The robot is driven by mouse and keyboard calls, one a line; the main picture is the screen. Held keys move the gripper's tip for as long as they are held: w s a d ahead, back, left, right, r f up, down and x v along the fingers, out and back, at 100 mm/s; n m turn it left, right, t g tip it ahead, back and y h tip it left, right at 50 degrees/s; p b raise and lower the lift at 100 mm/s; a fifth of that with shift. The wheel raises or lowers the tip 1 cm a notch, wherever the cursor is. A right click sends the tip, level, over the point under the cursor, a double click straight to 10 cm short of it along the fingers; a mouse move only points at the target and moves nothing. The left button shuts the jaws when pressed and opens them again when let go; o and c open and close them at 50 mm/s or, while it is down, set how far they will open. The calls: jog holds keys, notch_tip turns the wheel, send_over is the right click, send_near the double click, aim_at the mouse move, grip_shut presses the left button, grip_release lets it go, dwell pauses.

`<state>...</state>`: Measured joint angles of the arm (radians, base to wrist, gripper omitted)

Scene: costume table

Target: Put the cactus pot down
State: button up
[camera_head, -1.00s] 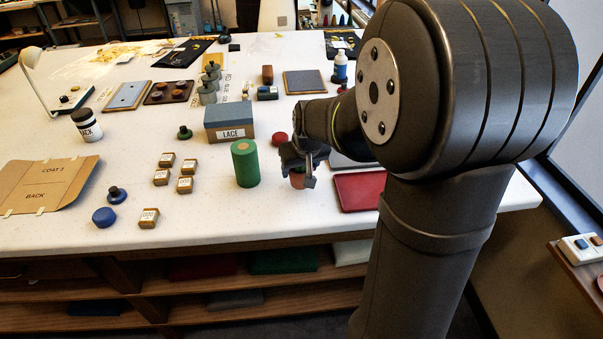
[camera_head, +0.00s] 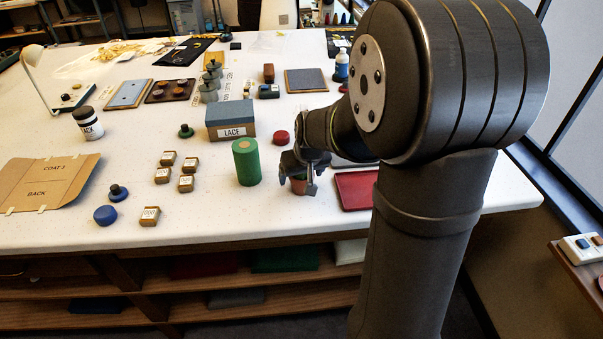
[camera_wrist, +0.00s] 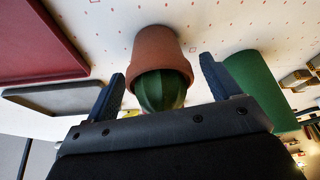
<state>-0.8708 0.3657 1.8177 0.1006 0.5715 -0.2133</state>
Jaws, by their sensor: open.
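The cactus pot, a terracotta pot (camera_head: 299,186) with a green cactus, stands on the white table near its front edge, partly hidden by my gripper in the head view. In the wrist view the pot (camera_wrist: 162,48) rests on the table surface, with the ribbed cactus (camera_wrist: 160,92) pointing toward my gripper. My gripper (camera_head: 303,170) is open around it. In the wrist view, one finger of my gripper (camera_wrist: 161,84) is on each side of the cactus, with a visible gap on both sides.
A green cylinder (camera_head: 246,163) stands just left of the pot. A dark red tray (camera_head: 355,190) lies just right of it. A red round piece (camera_head: 281,137) and the LACE box (camera_head: 231,121) are behind. The table's front edge is close.

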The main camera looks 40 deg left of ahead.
jog(key=v, duration=1.2)
jog(key=shift+r, duration=0.2)
jog(key=shift+a, duration=0.1)
jog(key=x, duration=1.2)
jog(key=shift+f, duration=0.1)
jog(key=shift+r, duration=1.35)
jog(key=shift+f, duration=0.15)
